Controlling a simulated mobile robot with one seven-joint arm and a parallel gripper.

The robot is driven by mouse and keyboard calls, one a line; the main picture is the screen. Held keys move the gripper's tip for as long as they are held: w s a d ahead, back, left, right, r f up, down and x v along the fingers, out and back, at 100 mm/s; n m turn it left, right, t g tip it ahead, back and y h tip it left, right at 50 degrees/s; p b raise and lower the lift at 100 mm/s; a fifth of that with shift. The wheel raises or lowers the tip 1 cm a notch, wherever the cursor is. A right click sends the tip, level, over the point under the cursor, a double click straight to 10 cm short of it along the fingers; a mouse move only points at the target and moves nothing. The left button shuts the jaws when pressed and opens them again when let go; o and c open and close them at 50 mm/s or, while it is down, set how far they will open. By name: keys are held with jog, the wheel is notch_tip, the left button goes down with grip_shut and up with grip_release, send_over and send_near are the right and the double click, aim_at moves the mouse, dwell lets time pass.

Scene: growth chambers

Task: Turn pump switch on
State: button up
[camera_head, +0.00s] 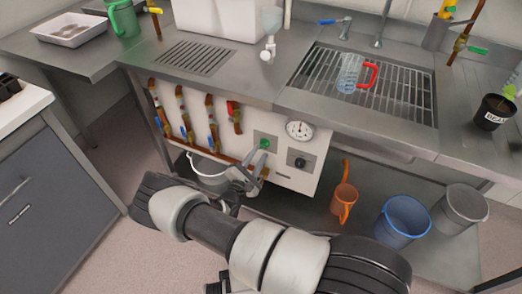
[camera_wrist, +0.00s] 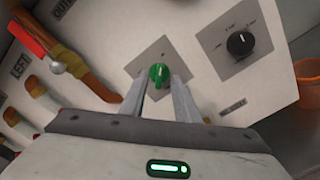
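A green knob (camera_head: 265,143) sits on a square grey plate on the white front panel under the bench. I take it for the pump switch, but no label on it is legible. In the wrist view the green knob (camera_wrist: 159,74) shows between my fingertips, its handle roughly upright in the picture. My gripper (camera_head: 259,157) is at the panel, just in front of the knob. In the wrist view my gripper (camera_wrist: 158,86) is open, with a finger on each side of the knob and small gaps. I cannot tell how deep the fingers reach.
A black knob (camera_head: 299,162) on its own plate is right of the green one, below a round gauge (camera_head: 299,130). Pipes with coloured valve handles (camera_head: 211,122) line the panel's left. An orange watering can (camera_head: 343,200) and a blue bucket (camera_head: 402,222) stand at lower right.

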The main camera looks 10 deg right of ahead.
jog(key=p+v, duration=0.1)
jog(key=v, duration=1.3)
jog(key=shift+s+a, duration=0.2)
jog(key=shift+s, duration=0.1)
jog(key=s+d+r+m+g, duration=0.1)
jog(key=d+r+m+g, duration=0.3)
jog(key=r, duration=0.4)
jog(key=s+d+r+m+g, duration=0.1)
jog(key=r+m+g, duration=0.4)
jog(key=r, duration=0.3)
jog(key=s+d+r+m+g, duration=0.25)
jog(key=r+m+g, duration=0.2)
jog(key=r, duration=0.25)
jog(key=s+d+r+m+t+y, duration=0.1)
jog(key=s+r+m+t+y, duration=0.15)
jog(key=s+r+y, duration=0.6)
jog(key=s+d+r+m+t+y, duration=0.2)
jog(key=s+r+m, duration=0.3)
jog(key=r, duration=0.9)
notch_tip(320, 180, up, 18)
jog(key=s+n+p, duration=0.1)
jog(key=p, duration=1.7)
jog(key=shift+a+r+p, duration=0.2)
jog(key=shift+a+p, duration=0.05)
jog(key=shift+p, duration=0.05)
jog(key=shift+s, duration=0.1)
